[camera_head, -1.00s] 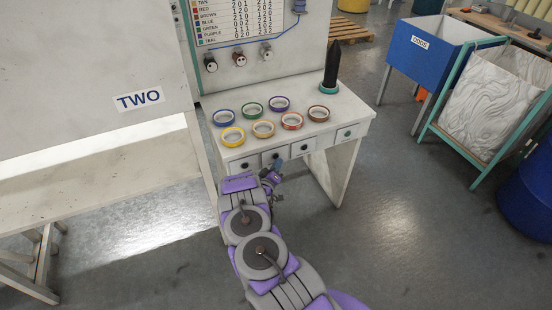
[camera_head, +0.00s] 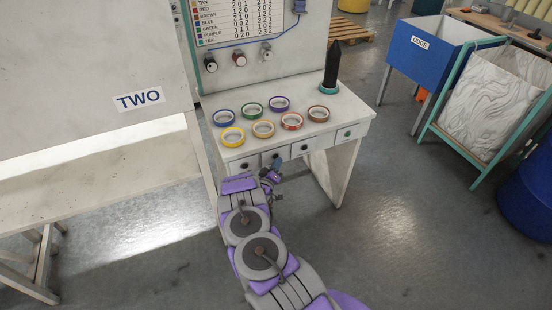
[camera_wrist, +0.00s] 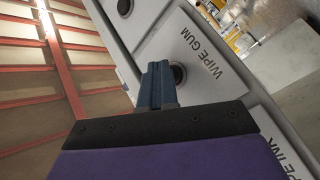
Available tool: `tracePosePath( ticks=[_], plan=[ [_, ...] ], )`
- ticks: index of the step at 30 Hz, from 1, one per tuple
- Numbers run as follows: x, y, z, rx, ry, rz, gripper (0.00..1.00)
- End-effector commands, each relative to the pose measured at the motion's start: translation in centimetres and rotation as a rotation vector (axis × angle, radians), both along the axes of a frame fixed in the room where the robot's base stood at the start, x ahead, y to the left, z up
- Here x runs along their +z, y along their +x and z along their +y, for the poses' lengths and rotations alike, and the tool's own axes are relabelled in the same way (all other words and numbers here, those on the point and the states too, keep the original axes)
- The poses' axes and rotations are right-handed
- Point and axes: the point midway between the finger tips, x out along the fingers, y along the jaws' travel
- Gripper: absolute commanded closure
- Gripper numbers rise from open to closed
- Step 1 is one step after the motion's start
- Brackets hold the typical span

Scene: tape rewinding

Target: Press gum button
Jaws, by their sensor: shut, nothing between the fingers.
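A round dark button (camera_wrist: 179,74) sits on a pale panel lettered "WIPE GUM" (camera_wrist: 203,55) in the wrist view. My gripper (camera_wrist: 155,75) has its blue fingers together, with nothing between them. Its tip overlaps the left side of the button in the picture; whether it touches or presses the button I cannot tell. In the head view my gripper (camera_head: 276,166) is at the front face of the white table, by the second panel from the left, and partly covers that panel.
Several tape rolls, such as a yellow one (camera_head: 232,136), lie on the white table (camera_head: 345,112). A black cone (camera_head: 332,65) stands at its back right. Another panel lettered "PE INK" (camera_wrist: 287,158) adjoins in the wrist view. Open floor lies right of the table.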

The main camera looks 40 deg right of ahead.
Motion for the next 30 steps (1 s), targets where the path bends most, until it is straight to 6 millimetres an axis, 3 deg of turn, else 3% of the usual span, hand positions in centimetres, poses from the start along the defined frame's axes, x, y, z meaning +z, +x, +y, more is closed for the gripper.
tracePosePath(
  ticks=[20,30],
  plan=[
    [0.1,-1.6,0.4,0.0,-0.001,0.001,1.0],
    [0.1,-4.6,1.1,0.0,0.0,0.002,1.0]
  ],
)
